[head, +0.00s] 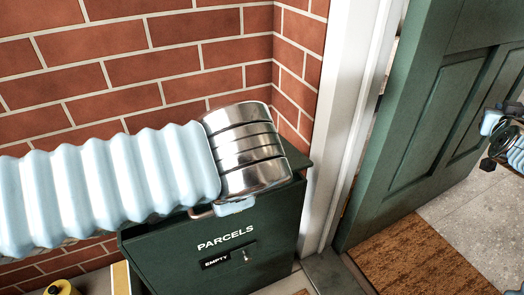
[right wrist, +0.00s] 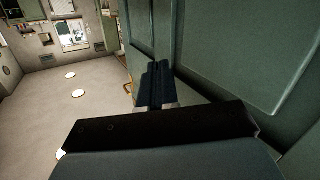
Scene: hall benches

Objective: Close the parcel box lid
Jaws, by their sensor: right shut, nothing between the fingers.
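The dark green parcel box (head: 270,230) stands against the brick wall in the head view, marked PARCELS, with a small EMPTY plate and a lock on its front. A dark green edge of its lid (head: 297,157) shows right of my left wrist; the rest is hidden, so I cannot tell how far the lid is open. My left arm reaches across the box top, and its metal wrist hides the left gripper's fingers. My right gripper (head: 488,164) is at the right edge, in front of the green door and away from the box. In the right wrist view its dark fingers (right wrist: 155,85) are together and empty.
A green panelled door (head: 415,130) stands right of the box beyond a white frame (head: 345,110). A brown doormat (head: 420,262) lies before it. A yellow object (head: 62,287) is at the bottom left. Open floor (right wrist: 70,110) shows in the right wrist view.

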